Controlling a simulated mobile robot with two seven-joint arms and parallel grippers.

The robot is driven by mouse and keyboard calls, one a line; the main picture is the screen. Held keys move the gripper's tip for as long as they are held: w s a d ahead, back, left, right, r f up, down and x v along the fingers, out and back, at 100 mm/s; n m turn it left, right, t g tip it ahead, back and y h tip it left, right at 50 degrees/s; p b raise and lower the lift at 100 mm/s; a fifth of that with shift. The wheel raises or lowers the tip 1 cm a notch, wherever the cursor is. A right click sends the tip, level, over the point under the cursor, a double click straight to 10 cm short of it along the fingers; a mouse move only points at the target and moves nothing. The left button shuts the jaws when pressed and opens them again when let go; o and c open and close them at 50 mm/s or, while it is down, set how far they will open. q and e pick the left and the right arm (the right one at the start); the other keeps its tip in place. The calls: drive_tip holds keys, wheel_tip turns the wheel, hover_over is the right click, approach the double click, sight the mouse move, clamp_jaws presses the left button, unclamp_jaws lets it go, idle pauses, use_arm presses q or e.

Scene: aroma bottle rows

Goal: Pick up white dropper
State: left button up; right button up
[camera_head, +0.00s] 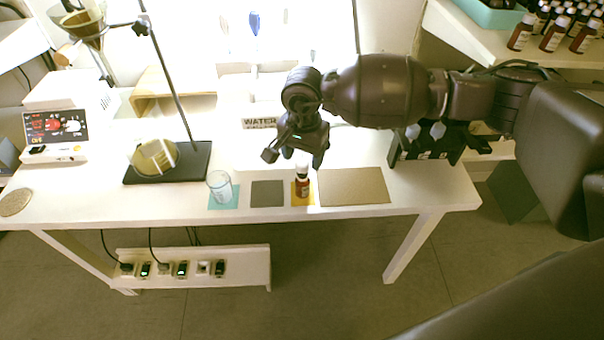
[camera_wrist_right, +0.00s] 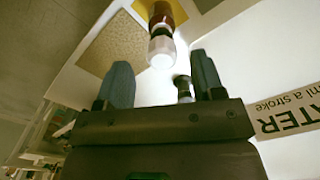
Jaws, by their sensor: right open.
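A small brown bottle (camera_head: 303,187) stands upright on a yellow mat (camera_head: 311,199) near the table's front edge, with the white dropper (camera_head: 302,171) on top. In the right wrist view the white dropper (camera_wrist_right: 161,55) points toward my gripper, above a dark collar and the brown bottle (camera_wrist_right: 166,13). My right gripper (camera_head: 294,153) is open and empty, above and slightly behind the bottle. In the wrist view its fingers (camera_wrist_right: 162,78) are apart, with the dropper just beyond their tips, not between them. My left gripper is not in view.
A glass beaker (camera_head: 220,186) stands on a teal mat left of the bottle. A grey mat (camera_head: 267,194) and a tan mat (camera_head: 353,187) are bare. A WATER sign (camera_head: 259,123) is behind. A metal stand (camera_head: 172,164) is left. Several brown bottles (camera_head: 555,38) stand back right.

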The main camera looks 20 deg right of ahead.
sight(302, 177)
drive_tip(key=shift+a+f+b, duration=0.1)
drive_tip(key=shift+f+b, duration=0.2)
drive_tip(key=shift+f, duration=2.25)
drive_tip(key=c, duration=0.7)
